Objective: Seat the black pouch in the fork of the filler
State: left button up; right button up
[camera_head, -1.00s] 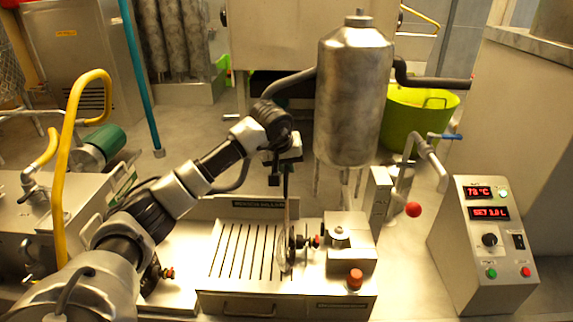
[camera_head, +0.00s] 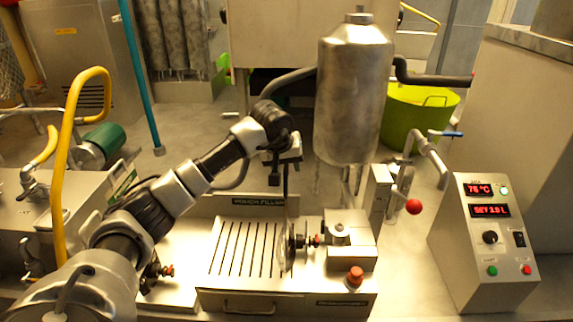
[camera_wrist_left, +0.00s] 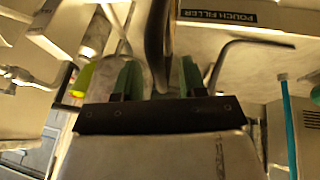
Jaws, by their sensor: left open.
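The pouch filler (camera_head: 335,276) stands low in the middle of the head view, with a slotted plate on its left and a block on its right. A small dark piece (camera_head: 293,243) shows at a clear, edge-on disc beside that block; I cannot tell whether it is the black pouch or part of the filler. The fork cannot be made out. My left gripper (camera_head: 281,176) is above the filler, pointing down, apart from the disc. In the left wrist view its two greenish fingers (camera_wrist_left: 159,80) are apart, with no clearly held pouch between them. My right gripper is not in view.
A steel tank (camera_head: 354,95) stands just right of my left gripper. A red-ball lever (camera_head: 413,207) and a control box (camera_head: 485,245) are at the right. A yellow rail (camera_head: 62,175) stands at the left. A green tub (camera_head: 417,115) is behind.

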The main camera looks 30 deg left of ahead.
pick_arm(q)
jog(key=b+v, duration=0.2)
jog(key=v, duration=0.8)
jog(key=shift+s+r+b, duration=0.2)
jog(key=shift+r+b, duration=0.2)
